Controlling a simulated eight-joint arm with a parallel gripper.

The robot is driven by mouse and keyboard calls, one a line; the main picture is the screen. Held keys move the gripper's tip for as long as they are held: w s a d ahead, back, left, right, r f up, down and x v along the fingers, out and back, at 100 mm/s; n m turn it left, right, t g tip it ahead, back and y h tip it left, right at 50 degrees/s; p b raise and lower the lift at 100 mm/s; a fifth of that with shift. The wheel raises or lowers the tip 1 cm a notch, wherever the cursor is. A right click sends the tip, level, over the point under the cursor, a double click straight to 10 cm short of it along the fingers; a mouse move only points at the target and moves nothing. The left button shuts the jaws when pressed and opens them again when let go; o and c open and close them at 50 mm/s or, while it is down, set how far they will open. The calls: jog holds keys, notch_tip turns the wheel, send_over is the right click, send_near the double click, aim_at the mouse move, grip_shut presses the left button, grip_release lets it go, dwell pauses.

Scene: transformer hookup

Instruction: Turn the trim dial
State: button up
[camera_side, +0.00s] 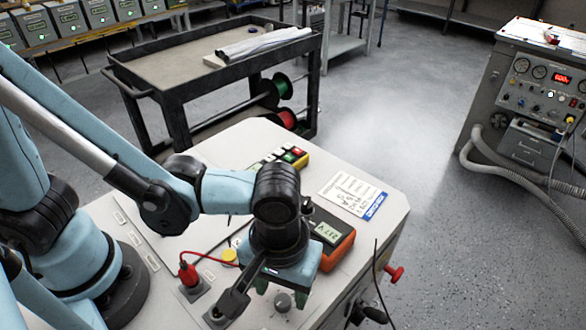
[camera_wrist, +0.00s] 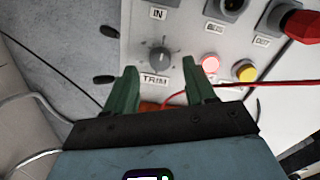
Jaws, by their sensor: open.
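The trim dial (camera_wrist: 160,58) is a dark grey round knob on the light panel, above the label TRIM, in the wrist view. In the side view the dial (camera_side: 282,302) shows as a grey knob just below my gripper. My gripper (camera_wrist: 162,78) is open, with its two green fingers apart and nothing between them. In the wrist view the dial appears between and just beyond the fingertips. I cannot tell the exact gap between fingers and dial. In the side view the fingers are partly hidden under the gripper body.
A red plug with a red lead (camera_side: 188,272) stands left of my gripper. A yellow button (camera_side: 229,255) and an orange meter (camera_side: 335,245) are close by. A red lit button (camera_wrist: 210,62) is right of the dial. A paper card (camera_side: 353,195) lies farther back.

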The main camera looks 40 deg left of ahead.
aim_at(283, 302)
jog(key=shift+f, duration=1.35)
grip_shut()
jog(key=shift+m, duration=0.3)
jog(key=m, duration=0.5)
jog(key=shift+m, duration=0.4)
jog(key=m, duration=0.5)
jog(key=shift+m, duration=0.3)
